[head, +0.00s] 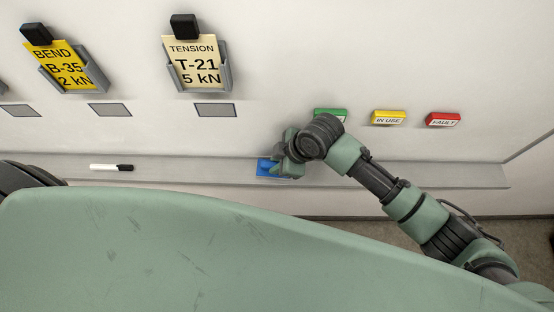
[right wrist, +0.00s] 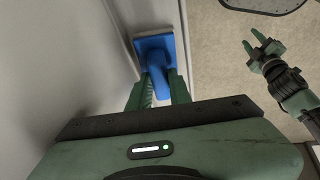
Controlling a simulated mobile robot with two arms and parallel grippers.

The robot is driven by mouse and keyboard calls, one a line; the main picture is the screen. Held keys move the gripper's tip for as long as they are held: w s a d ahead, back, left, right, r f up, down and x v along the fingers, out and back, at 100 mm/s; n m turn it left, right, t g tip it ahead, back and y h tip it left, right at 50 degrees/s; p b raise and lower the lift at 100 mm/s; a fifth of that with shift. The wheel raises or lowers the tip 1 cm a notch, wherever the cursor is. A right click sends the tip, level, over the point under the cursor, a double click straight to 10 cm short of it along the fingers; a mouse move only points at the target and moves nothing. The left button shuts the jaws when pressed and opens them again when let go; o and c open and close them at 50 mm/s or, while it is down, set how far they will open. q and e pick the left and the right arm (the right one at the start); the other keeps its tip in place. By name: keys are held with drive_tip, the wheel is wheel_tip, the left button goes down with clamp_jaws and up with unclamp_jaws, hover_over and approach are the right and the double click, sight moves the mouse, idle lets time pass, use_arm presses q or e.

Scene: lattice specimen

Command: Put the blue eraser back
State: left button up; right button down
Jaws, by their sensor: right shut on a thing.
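The blue eraser (head: 266,167) is at the ledge (head: 215,168) along the bottom of the white board, right of the marker. My right gripper (head: 284,166) is shut on it. In the right wrist view the eraser's blue block (right wrist: 155,46) lies beyond the fingers, and its narrower part is between the two green fingers (right wrist: 161,84). I cannot tell whether its underside touches the ledge. My left gripper (right wrist: 257,43) shows in the right wrist view at the upper right, with its fingers apart and nothing between them.
A white marker with a black end (head: 111,167) lies on the ledge at left. Yellow BEND (head: 66,66) and cream TENSION (head: 197,62) cards sit in holders above. Green (head: 330,113), yellow IN USE (head: 388,117) and red FAULT (head: 443,119) blocks are on the board. The ledge between marker and eraser is clear.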

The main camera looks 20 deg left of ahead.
drive_tip(key=c, duration=1.3)
unclamp_jaws()
drive_tip(key=shift+f, duration=0.1)
drive_tip(key=shift+f+b, duration=0.25)
drive_tip(key=shift+b, duration=0.25)
drive_tip(key=v, duration=0.2)
drive_tip(key=shift+w+d+r, duration=0.1)
drive_tip(key=shift+r, duration=0.25)
drive_tip(key=s+d+b, duration=0.1)
drive_tip(key=d+b, duration=0.2)
drive_tip(key=d, duration=0.9)
drive_tip(key=shift+s+r, duration=0.25)
drive_tip(key=shift+s, duration=0.05)
